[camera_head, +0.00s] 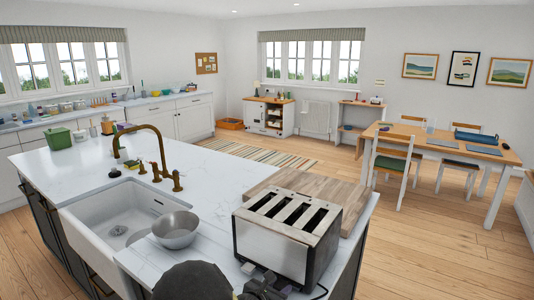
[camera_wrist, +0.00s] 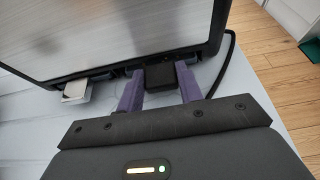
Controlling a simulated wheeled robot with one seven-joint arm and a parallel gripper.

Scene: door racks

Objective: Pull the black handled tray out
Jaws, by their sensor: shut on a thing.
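The toaster (camera_head: 268,240), silver with black ends and several slots on top, stands on the white island counter. In the wrist view the toaster's brushed side (camera_wrist: 110,30) fills the top. The black tray handle (camera_wrist: 168,77) is a small dark block at its lower edge. My gripper (camera_wrist: 158,84) has its two purple fingers on either side of this handle and is shut on it. In the head view my gripper (camera_head: 262,289) is partly cut off at the bottom edge, close to the toaster's near side. The tray body behind the handle is hidden.
A pale metal tab (camera_wrist: 76,91) sticks out left of the handle. A black cord (camera_wrist: 229,62) runs on the right. A wooden board (camera_head: 335,190) lies behind the toaster. A metal bowl (camera_head: 176,230) and the sink (camera_head: 120,215) are to the left. The counter's middle is clear.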

